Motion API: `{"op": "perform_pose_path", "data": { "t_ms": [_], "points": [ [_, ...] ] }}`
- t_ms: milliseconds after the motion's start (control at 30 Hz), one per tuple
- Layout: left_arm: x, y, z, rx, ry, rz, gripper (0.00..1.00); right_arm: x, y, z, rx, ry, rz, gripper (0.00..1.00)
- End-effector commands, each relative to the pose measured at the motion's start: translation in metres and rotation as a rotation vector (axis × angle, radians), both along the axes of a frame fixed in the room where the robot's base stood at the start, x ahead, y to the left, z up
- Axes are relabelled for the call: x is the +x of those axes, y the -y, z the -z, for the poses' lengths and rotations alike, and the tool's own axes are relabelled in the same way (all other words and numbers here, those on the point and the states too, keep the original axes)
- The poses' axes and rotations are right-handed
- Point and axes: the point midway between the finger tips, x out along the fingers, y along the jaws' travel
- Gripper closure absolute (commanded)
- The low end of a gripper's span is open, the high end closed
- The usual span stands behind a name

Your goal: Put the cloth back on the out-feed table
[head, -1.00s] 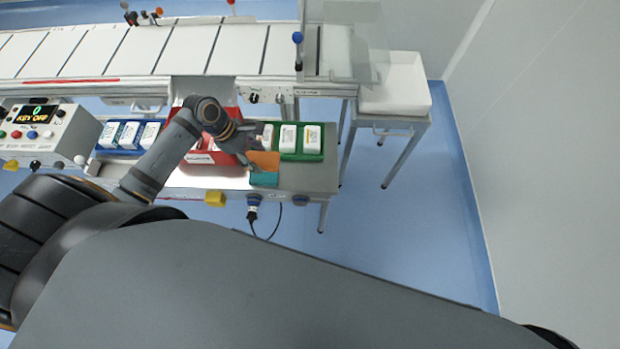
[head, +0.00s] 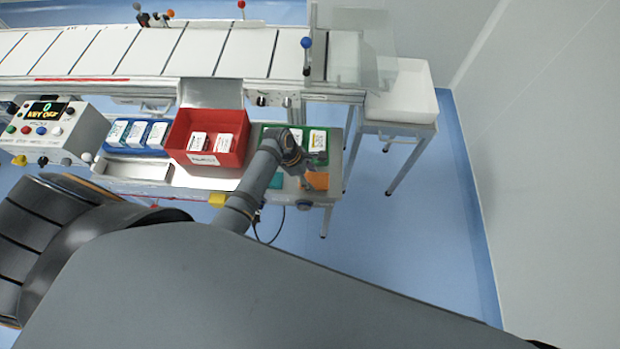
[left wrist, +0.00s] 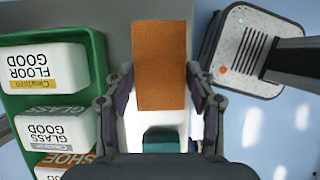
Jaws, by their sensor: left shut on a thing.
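My left gripper (head: 300,176) reaches over the front right of the metal out-feed table (head: 335,160). It is shut on an orange cloth (head: 317,181), flat and rectangular. In the left wrist view the cloth (left wrist: 159,65) lies between the two fingers and extends forward past them. Whether it touches the table top is hard to tell. A teal piece (head: 275,181) shows beside my forearm, partly hidden by it. It also shows in the left wrist view (left wrist: 160,141), close to the gripper's base. My right gripper is not in view.
A green tray (head: 322,157) of labelled white packs stands just behind the gripper. A red bin (head: 207,160) and a blue tray (head: 118,151) stand further left. A grey vented box (left wrist: 238,45) is right of the cloth. A white side tray (head: 405,95) stands right.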

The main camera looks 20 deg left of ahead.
Motion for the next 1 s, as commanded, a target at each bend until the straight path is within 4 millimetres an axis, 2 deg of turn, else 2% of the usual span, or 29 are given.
{"op": "perform_pose_path", "data": {
  "t_ms": [100, 400, 433, 600, 867, 1000],
  "points": [
    [-0.0001, -0.0005, 0.0145, 0.001, 0.000, 0.001, 0.74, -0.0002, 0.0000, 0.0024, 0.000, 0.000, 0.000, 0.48],
    [-0.0001, -0.0007, 0.0164, 0.000, 0.001, 0.001, 0.74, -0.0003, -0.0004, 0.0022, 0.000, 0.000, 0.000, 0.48],
    [-0.0001, -0.0007, 0.0169, 0.000, 0.001, 0.000, 0.43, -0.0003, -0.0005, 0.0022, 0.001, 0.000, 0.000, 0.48],
    [-0.0002, -0.0007, 0.0165, 0.000, 0.001, 0.000, 0.22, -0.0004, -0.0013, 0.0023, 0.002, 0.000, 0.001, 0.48],
    [-0.0002, -0.0009, 0.0164, 0.000, 0.001, 0.000, 0.22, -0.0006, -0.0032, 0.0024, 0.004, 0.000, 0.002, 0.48],
    [-0.0008, -0.0045, 0.0075, 0.002, 0.002, 0.000, 0.22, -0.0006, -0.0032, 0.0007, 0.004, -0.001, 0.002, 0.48]
  ]
}}
